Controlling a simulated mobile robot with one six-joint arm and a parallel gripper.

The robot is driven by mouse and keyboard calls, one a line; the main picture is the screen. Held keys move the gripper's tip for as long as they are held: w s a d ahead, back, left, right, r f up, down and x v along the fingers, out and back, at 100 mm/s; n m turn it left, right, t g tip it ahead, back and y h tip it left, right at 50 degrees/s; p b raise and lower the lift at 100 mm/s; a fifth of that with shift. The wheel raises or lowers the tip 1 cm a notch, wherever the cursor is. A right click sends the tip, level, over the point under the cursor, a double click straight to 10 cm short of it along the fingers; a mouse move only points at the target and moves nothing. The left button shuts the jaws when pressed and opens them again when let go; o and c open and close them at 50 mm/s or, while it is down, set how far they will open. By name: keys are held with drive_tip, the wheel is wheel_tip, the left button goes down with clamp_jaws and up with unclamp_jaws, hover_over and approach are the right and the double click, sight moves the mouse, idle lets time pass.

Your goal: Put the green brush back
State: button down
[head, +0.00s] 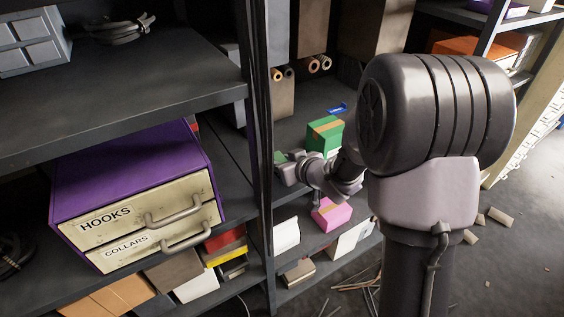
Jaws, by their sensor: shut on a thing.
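My gripper (283,170) is small in the head view, at the left end of my arm, over the middle shelf of the right-hand bay. It is shut on a small green thing (280,157), which I take for the green brush. Only a little of it shows at the fingers, so its shape and tilt are unclear. A green box (322,137) with a tan band stands on the shelf just right of and behind my gripper. My arm and its large dark joint hide much of the bay to the right.
A dark upright post (262,150) stands close left of my gripper. A purple drawer unit (135,170) labelled HOOKS and COLLARS fills the left bay. A pink box (331,214) sits on the shelf below. A blue item (338,109) lies behind the green box. Rolled tubes (318,64) are above.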

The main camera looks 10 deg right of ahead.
drive_tip(key=shift+f+b, duration=0.3)
drive_tip(key=shift+f, duration=0.1)
drive_tip(key=c, duration=1.3)
unclamp_jaws()
drive_tip(key=shift+c, duration=0.2)
drive_tip(key=o, duration=0.6)
drive_tip(key=shift+p+v, duration=1.55)
drive_tip(key=shift+v, duration=2.45)
